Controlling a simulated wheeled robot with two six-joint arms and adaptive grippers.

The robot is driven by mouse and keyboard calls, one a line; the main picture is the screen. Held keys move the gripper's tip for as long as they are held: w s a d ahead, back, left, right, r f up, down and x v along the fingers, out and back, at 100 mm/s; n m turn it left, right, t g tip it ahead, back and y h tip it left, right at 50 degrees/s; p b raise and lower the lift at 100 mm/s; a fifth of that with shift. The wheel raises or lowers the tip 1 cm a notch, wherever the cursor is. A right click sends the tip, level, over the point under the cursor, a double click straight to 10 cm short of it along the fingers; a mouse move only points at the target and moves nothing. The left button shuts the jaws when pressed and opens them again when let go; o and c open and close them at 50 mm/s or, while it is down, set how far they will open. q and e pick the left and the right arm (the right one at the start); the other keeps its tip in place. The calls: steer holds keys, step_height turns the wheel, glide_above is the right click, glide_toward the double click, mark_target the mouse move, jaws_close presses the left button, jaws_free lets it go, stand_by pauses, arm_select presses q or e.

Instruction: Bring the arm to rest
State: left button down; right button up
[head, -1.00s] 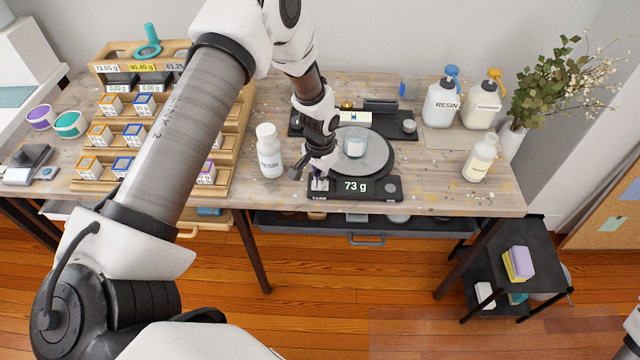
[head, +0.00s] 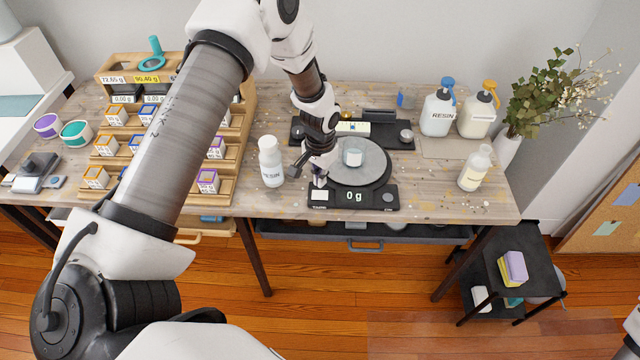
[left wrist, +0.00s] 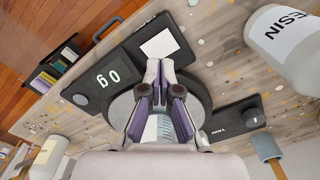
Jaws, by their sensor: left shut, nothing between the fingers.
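My left gripper (head: 319,180) is shut and empty. It points down at the front left of the black scale (head: 375,200), close to the pale square on its front panel. I cannot tell whether the fingertips touch it. In the left wrist view, the shut fingers (left wrist: 161,68) lie near that pale square and the scale's display, which reads 0 g. A clear cup (head: 353,157) with pale contents stands on the round scale plate, just right of my gripper; the fingers partly hide it in the left wrist view. My right gripper is out of view.
A white resin bottle (head: 270,162) stands close left of my gripper. A wooden rack (head: 222,190) with small boxes is further left, partly behind my left arm. Pump bottles (head: 438,110), a smaller bottle (head: 475,168) and a plant (head: 535,95) stand on the right.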

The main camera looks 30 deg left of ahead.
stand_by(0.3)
arm_select(q)
steer(key=s+f, duration=0.1)
steer(key=s, duration=0.1)
steer(key=s+d+f+g, duration=0.1)
steer(key=s+f, duration=0.1)
steer(key=s, duration=0.1)
steer(key=s+d+f+g, duration=0.1)
steer(key=s+f, duration=0.1)
steer(key=shift+s+d+f+m, duration=0.15)
steer(key=shift+s+f+m, duration=0.1)
steer(key=shift+m, duration=0.05)
steer(key=s+d+f+n+t, duration=0.1)
steer(key=s+d, duration=0.2)
steer(key=s, duration=0.7)
steer(key=s+d+f+n+t, duration=0.1)
steer(key=s+d, duration=0.2)
steer(key=s, duration=0.7)
steer(key=shift+s+f, duration=0.35)
steer(key=shift+s, duration=0.05)
